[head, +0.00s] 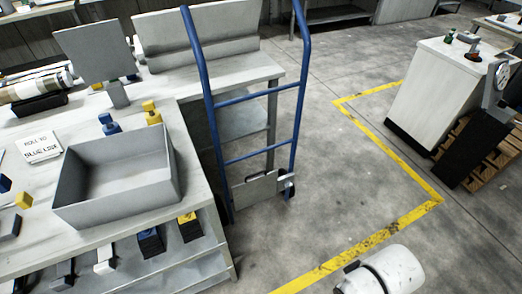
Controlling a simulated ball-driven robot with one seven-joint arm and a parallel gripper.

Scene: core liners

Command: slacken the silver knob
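I cannot make out a silver knob for certain. Several small fittings (469,38) in dark, green and orange-red colours stand on top of the white cabinet (432,88) at the upper right, too small to tell apart. A round pale dial or disc (502,75) sits on a dark tilted stand (470,150) beside that cabinet. My gripper is not in view; a white rounded part at the bottom right looks like my own arm.
A blue hand truck (214,120) stands against the left workbench (215,185). An open grey bin (118,222), a label card (39,146) and blue and yellow blocks lie on the bench. A wooden pallet (500,155) is at right. The concrete floor (340,175) with yellow lines is clear.

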